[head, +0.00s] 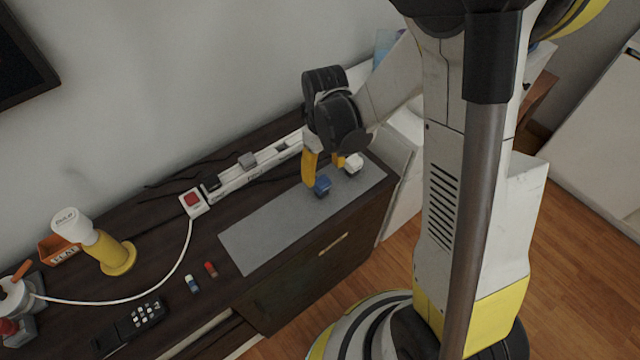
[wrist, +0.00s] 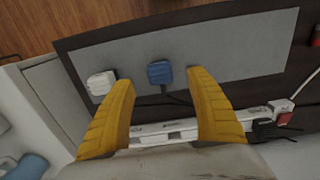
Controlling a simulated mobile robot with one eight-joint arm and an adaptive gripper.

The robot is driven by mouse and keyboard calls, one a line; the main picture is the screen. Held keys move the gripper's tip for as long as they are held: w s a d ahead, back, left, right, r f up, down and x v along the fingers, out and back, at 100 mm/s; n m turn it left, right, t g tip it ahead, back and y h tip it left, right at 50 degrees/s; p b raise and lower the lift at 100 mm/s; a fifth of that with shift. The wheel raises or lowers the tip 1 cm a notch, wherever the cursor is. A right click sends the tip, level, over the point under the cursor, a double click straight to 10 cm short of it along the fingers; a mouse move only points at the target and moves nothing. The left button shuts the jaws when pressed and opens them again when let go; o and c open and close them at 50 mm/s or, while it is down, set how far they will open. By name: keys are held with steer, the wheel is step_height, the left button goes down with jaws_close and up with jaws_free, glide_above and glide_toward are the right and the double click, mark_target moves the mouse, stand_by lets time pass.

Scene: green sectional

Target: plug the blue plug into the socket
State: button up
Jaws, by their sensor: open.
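The blue plug (head: 322,186) lies on the grey mat (head: 262,232) on the dark cabinet. In the wrist view the blue plug (wrist: 160,72) sits ahead of and between my two yellow fingers, with its dark cord trailing toward the power strip. My gripper (head: 325,172) is open and empty above the mat; in the wrist view my gripper (wrist: 160,92) has its fingers wide apart. The white power strip (head: 240,180) with the sockets lies along the back of the cabinet, and shows in the wrist view (wrist: 168,132), partly hidden by my fingers.
A white plug (head: 354,163) lies on the mat beside the blue one. The mat's left part is clear.

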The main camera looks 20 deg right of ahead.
mark_target(321, 181)
steer(key=f+b, duration=0.1)
steer(key=f, duration=0.1)
steer(key=f+b, duration=0.1)
steer(key=f, duration=0.2)
steer(key=w+f+b, duration=0.1)
steer(key=f, duration=0.1)
steer(key=shift+a+f+b, duration=0.1)
steer(key=shift+f+b, duration=0.2)
steer(key=shift+r, duration=0.1)
steer(key=c, duration=1.3)
